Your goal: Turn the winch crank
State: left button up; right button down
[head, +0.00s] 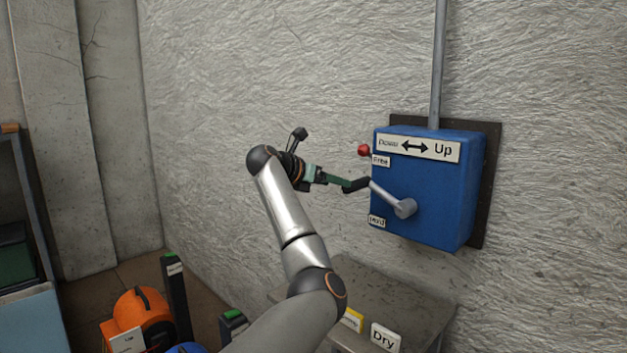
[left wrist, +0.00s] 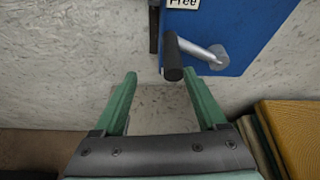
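The winch is a blue box (head: 425,190) on the wall, with a "Down / Up" arrow sign (head: 418,147) on top. Its grey crank arm (head: 385,194) points left from the hub and ends in a black handle (head: 357,185). In the left wrist view the handle (left wrist: 172,58) shows just beyond the fingertips, nearer the right finger. My left gripper (head: 341,182) is at the handle in the head view; its green fingers (left wrist: 160,90) are apart with nothing clamped between them. Whether a finger touches the handle cannot be told. My right gripper is not in view.
A red knob (head: 363,150) sits at the box's left edge near a "Free" label (head: 381,160). A grey table (head: 410,305) with a "Dry" sign (head: 385,338) stands below. An orange machine (head: 143,315) is at lower left. The wall left of the winch is clear.

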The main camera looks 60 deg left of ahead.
pick_arm(q)
jog(key=shift+s+a+r, duration=0.1)
jog(key=shift+s+r, duration=0.1)
jog(key=shift+s, duration=0.65)
jog(key=shift+s+a+r, duration=0.1)
jog(key=shift+s+r, duration=0.1)
jog(key=shift+s, duration=0.6)
jog(key=shift+s+r, duration=0.2)
jog(key=shift+s, duration=0.65)
jog(key=shift+p, duration=0.45)
jog(key=shift+s, duration=0.1)
